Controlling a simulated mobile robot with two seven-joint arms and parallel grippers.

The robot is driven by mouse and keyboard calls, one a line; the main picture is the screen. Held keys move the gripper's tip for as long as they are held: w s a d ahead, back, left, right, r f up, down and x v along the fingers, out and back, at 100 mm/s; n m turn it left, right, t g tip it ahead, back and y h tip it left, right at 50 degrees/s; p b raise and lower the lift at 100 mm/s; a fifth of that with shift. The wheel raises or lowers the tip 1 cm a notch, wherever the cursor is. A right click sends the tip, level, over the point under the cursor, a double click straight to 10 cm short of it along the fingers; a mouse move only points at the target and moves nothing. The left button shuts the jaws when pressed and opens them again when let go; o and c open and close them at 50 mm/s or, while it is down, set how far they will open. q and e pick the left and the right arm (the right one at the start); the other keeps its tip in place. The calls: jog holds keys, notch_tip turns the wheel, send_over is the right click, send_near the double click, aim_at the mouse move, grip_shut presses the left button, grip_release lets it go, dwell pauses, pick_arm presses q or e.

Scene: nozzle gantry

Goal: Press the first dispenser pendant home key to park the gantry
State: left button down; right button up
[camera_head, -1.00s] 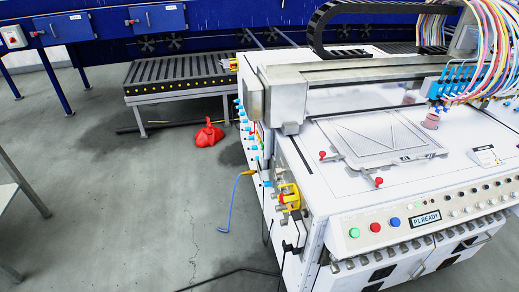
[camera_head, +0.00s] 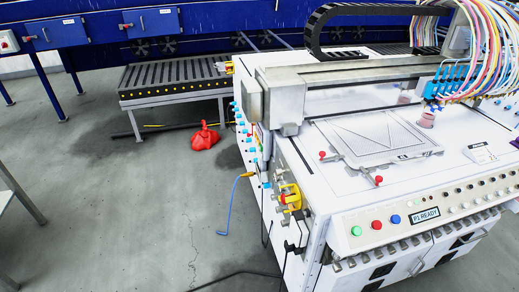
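The white gantry machine (camera_head: 460,165) fills the right side of the view. Its gantry beam (camera_head: 350,75) crosses above the bed, with a nozzle head (camera_head: 440,88) fed by coloured hoses at the right. On the front panel, a green button (camera_head: 356,230), a red button (camera_head: 376,225) and a blue button (camera_head: 395,219) sit left of a display (camera_head: 424,215) reading "P1 READY". Several small knobs run on to the right. I cannot identify a pendant or home key for certain. Neither of my grippers is in view.
A roller conveyor (camera_head: 175,84) stands behind at the left. A red bundle (camera_head: 205,137) lies on the floor by the machine. A blue hose (camera_head: 231,205) hangs at its left side, and a black cable (camera_head: 235,275) crosses the floor. The grey floor at the left is mostly clear.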

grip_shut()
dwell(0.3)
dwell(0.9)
